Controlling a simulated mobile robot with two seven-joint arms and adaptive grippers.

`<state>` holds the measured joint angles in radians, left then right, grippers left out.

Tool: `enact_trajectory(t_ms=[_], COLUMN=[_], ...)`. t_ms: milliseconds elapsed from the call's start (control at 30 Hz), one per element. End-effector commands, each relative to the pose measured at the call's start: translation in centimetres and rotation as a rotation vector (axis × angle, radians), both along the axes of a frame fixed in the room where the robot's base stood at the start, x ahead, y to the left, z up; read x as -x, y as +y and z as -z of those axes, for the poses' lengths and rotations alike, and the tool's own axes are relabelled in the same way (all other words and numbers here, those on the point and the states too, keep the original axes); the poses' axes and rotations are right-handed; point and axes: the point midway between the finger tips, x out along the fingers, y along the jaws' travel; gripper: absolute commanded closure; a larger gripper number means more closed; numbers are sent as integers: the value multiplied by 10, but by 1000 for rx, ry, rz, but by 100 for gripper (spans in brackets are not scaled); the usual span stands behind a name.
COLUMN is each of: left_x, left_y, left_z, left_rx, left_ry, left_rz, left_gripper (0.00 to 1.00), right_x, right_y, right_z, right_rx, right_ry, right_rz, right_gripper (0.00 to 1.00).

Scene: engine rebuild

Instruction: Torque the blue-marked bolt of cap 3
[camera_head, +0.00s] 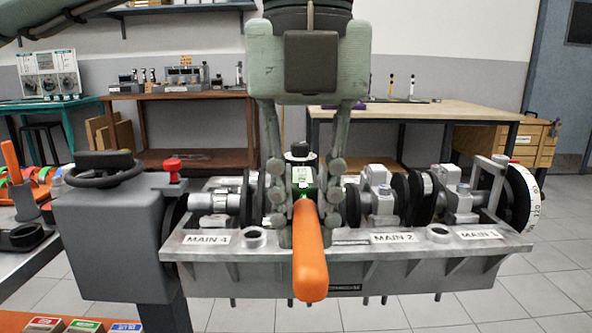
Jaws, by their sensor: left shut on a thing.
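My left gripper (305,225) hangs down in the middle of the view, over the engine block (440,272). It is shut on a torque wrench (310,262) with an orange handle that points toward me and a small green display between the fingers. The wrench's far end and any contact with a bolt are hidden. Cap 3 and its blue-marked bolt are hidden behind the gripper and wrench, as is its label. The labels MAIN 4 (207,240), MAIN 2 (392,238) and MAIN 1 (478,234) show on the block's front ledge. My right gripper is out of view.
A grey stand (115,235) with a black handwheel (103,168) is at the block's left. A numbered white dial (528,198) is at its right end. Red, green and blue boxes (85,326) lie at bottom left. A wooden bench (450,109) stands behind.

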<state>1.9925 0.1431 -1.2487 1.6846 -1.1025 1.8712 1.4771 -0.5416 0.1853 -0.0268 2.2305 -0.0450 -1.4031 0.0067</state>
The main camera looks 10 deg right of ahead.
Motion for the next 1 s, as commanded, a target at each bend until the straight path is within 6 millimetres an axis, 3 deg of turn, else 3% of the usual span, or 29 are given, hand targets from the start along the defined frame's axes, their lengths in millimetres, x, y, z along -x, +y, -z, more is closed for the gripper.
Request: enact_trajectory(t_ms=[1000], left_x=[2], left_y=[-14], left_z=[-1], left_rx=[2], left_ry=[-2], left_rz=[-86], left_gripper=[100], right_x=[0], right_y=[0], right_z=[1], right_rx=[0], right_ry=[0], right_rz=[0], right_gripper=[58])
